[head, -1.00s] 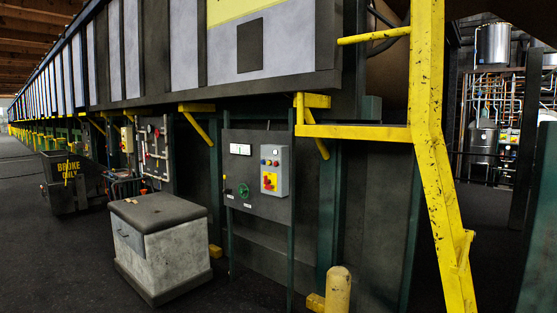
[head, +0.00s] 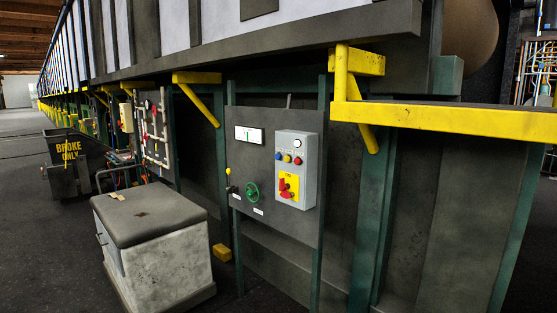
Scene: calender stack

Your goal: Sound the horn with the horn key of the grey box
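The grey box (head: 312,178) is mounted on the right part of a dark upright panel (head: 245,215), near the middle of the head view. A round white-faced part (head: 296,142) sits at its top. Lower down is a yellow plate (head: 295,179) with a red switch (head: 286,190). Any lettering is too small to read, so I cannot tell which part is the horn key. Neither of my grippers is in view.
The panel also holds a white display (head: 249,135) and a green handwheel (head: 252,192). A grey chest with a dark lid (head: 148,213) stands on the floor at the left front. A yellow rail (head: 450,119) juts out at the right. Open floor (head: 50,255) lies at the left.

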